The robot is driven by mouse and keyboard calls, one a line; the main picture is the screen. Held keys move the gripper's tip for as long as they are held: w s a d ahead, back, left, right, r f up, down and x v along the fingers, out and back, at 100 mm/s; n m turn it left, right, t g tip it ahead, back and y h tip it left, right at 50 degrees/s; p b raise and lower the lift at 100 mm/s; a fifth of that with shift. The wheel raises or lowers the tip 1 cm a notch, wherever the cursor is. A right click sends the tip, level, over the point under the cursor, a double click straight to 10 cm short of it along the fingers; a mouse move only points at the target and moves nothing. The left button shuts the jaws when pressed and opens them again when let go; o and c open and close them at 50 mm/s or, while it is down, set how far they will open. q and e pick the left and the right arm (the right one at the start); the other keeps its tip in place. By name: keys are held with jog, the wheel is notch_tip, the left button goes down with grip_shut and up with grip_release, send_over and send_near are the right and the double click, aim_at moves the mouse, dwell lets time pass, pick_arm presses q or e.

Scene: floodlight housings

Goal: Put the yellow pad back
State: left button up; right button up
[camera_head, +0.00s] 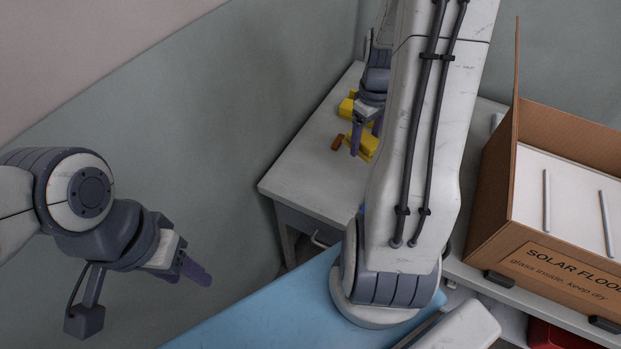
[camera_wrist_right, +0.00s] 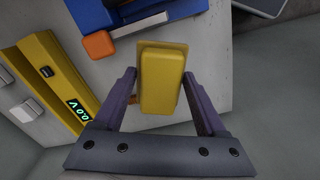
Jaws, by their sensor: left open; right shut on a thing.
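My right gripper (camera_head: 366,139) is over the grey table. In the right wrist view its two purple fingers (camera_wrist_right: 160,85) stand on either side of the yellow pad (camera_wrist_right: 163,78), and it is shut on the pad. In the head view the pad (camera_head: 368,148) shows as a yellow patch at the fingers, partly covered by them. Whether the pad touches the tabletop is hard to tell. My left gripper (camera_head: 194,271) is open and empty at the lower left, away from the table.
A yellow meter with a lit display (camera_wrist_right: 50,85) lies beside the right gripper. An orange block (camera_wrist_right: 99,45) and a blue item (camera_wrist_right: 97,14) are close by. The grey table (camera_head: 305,180) has bare room at its front. A cardboard box (camera_head: 490,200) holding white panels stands at the right.

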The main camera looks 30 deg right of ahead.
send_over(316, 180)
notch_tip(316, 180, down, 7)
jog(key=shift+f, duration=0.1)
jog(key=shift+a+f, duration=0.1)
jog(key=shift+f, duration=1.95)
jog(key=shift+f, duration=0.2)
jog(key=o, duration=1.2)
jog(key=shift+o, duration=0.2)
jog(key=shift+r, duration=0.1)
